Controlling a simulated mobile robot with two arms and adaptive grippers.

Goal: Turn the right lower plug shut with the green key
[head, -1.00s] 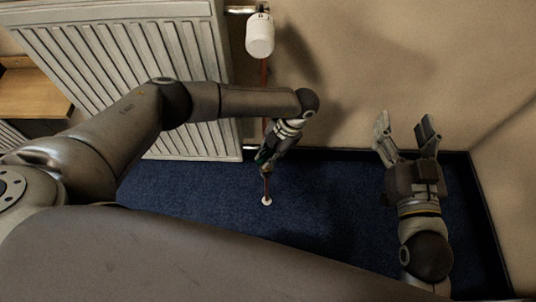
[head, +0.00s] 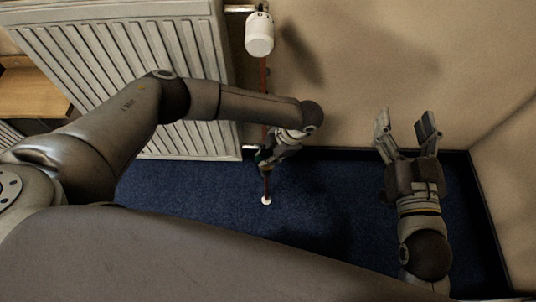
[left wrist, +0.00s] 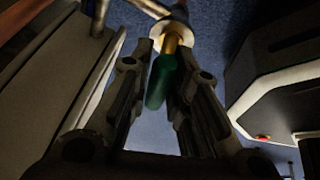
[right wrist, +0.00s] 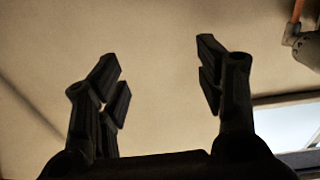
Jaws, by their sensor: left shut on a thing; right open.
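The green key (left wrist: 160,82) is between the two fingers of my left gripper (left wrist: 164,84) in the left wrist view. The fingers are shut on it. A brass-coloured piece (left wrist: 171,43) lies directly beyond its far end, beside a pale pipe; I cannot tell whether it is the plug or part of the key. In the head view my left gripper (head: 264,160) is low at the radiator's bottom right corner, by the copper pipe, and hides most of the key and the plug. My right gripper (head: 408,124) is open and empty, in front of the wall.
The white radiator (head: 130,60) fills the upper left. A white valve head (head: 259,35) is at its upper right, above the copper pipe (head: 263,80). The pipe meets the blue carpet (head: 340,190) at a white collar (head: 266,200). A wooden shelf (head: 32,95) is at far left.

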